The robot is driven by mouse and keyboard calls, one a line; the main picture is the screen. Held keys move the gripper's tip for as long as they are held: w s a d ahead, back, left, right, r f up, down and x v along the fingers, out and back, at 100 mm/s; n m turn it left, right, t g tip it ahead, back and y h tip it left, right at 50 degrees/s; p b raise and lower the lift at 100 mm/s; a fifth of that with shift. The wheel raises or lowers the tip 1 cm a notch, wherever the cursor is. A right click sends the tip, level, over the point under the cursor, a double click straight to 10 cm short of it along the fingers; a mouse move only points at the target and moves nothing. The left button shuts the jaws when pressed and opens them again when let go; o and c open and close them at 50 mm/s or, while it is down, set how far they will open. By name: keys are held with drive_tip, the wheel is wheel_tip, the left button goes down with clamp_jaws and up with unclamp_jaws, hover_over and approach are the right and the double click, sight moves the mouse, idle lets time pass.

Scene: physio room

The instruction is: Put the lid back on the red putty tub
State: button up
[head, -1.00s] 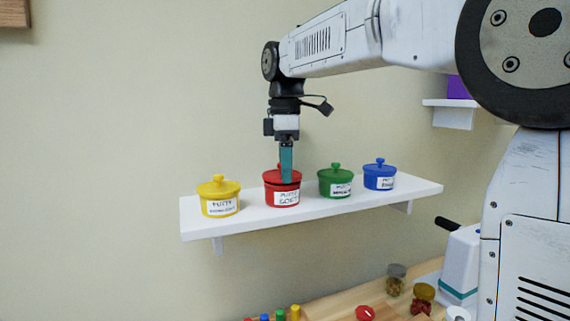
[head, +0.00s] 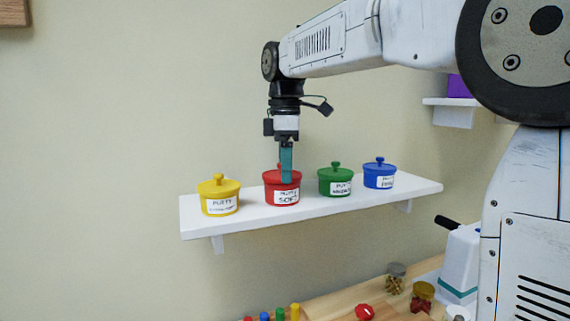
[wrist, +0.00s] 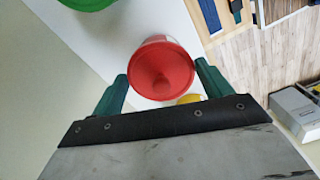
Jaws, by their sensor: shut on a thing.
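The red putty tub (head: 271,193) stands upright on the white wall shelf, with a white label on its front. Its red lid (head: 269,176) sits on the tub's mouth and looks level, with no clear gap in the head view. My gripper (head: 286,180) points straight down and is shut on the red lid, one teal finger in front of it. In the wrist view the round lid (wrist: 162,75) with its centre knob lies between the two fingers. The tub below it is mostly hidden there.
The shelf (head: 250,222) also holds a lidded yellow tub (head: 219,188) on the left, and a green tub (head: 335,181) and blue tub (head: 379,176) on the right. A wooden table (head: 335,301) below bears jars, pegs and a red round item (head: 364,312).

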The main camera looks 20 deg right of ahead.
drive_tip(key=o, duration=0.9)
drive_tip(key=shift+o, duration=0.2)
drive_tip(key=shift+r, duration=0.1)
drive_tip(key=shift+r, duration=3.4)
clamp_jaws()
drive_tip(key=shift+f, duration=0.25)
